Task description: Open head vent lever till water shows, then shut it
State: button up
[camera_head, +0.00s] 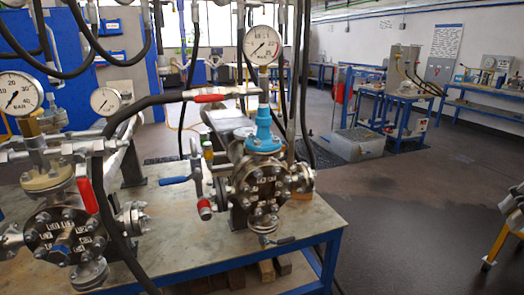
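Two flanged steel vessels are on a metal-topped bench in the head view. The right vessel (262,185) has a blue collar (264,135) and a pressure gauge (262,45) above it. The left vessel (62,232) has a cream collar and a gauge (20,93). A red lever (210,98) lies along the pipe at the right vessel's top. A blue lever (174,180) sticks out left of this vessel. A red lever (87,195) hangs on the left vessel. I cannot tell which is the head vent lever. No water is visible. My gripper is not in view.
The bench top (190,240) is bare between the vessels and at its front. Black hoses (120,200) hang across the left side. A yellow-legged stand (497,243) is at the right edge. A grey bin (358,145) and blue benches stand behind; open floor lies at right.

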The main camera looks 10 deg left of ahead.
aim_at(171, 181)
jog(key=u, duration=1.4)
jog(key=k+j+z, duration=0.15)
jog(key=j, duration=0.2)
jog(key=j+z, duration=0.1)
jog(key=j, duration=0.2)
jog(key=k+j+z, duration=0.15)
jog(key=j, duration=0.15)
